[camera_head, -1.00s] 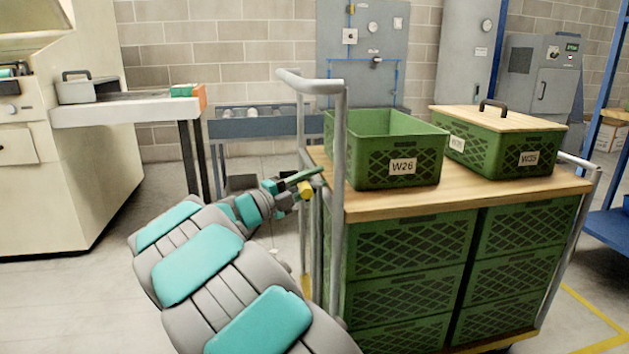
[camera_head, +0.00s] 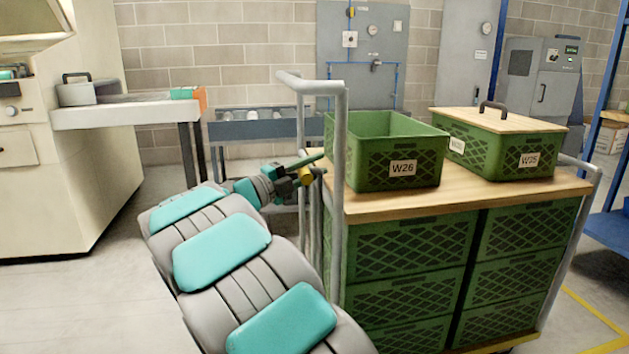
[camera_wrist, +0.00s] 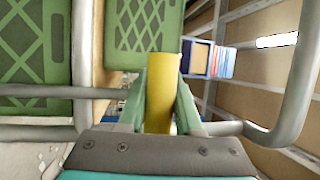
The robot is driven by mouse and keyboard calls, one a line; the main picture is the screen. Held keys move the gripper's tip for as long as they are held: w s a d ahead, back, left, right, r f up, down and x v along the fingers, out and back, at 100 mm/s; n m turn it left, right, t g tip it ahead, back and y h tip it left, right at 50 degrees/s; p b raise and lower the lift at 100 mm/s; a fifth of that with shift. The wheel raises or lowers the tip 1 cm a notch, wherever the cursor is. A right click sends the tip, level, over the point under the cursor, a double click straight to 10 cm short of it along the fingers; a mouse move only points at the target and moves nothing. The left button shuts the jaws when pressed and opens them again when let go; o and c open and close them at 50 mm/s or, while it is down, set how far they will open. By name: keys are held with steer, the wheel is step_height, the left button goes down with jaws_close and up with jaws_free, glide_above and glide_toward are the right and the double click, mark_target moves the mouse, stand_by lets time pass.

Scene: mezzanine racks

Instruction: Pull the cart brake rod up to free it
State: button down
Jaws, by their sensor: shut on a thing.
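The brake rod's yellow grip (camera_head: 305,175) shows at the left end of the cart, beside the grey tubular push handle. My gripper (camera_head: 312,167) is shut on this yellow piece, next to the handle's upright. In the wrist view, the yellow grip (camera_wrist: 159,95) stands between my two green fingers, which touch its sides. The rod below the grip is hidden behind my arm and the handle. The cart (camera_head: 455,200) has a wooden top and green crates stacked beneath.
An open green crate W26 (camera_head: 402,168) and a lidded crate W25 (camera_head: 530,158) stand on the cart top. The cart's grey handle (camera_head: 340,185) rises close to my gripper. A white bench (camera_head: 125,112) stands left, and a blue rack (camera_head: 605,200) right.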

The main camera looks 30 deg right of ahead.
steer(key=shift+r, duration=0.95)
steer(key=c, duration=0.6)
jaws_free()
steer(key=w+v, duration=0.1)
steer(key=v, duration=0.6)
steer(key=shift+s+a+f+b, duration=0.15)
steer(key=shift+s+a+b, duration=0.25)
steer(key=shift+s, duration=0.15)
steer(key=shift+a, duration=0.1)
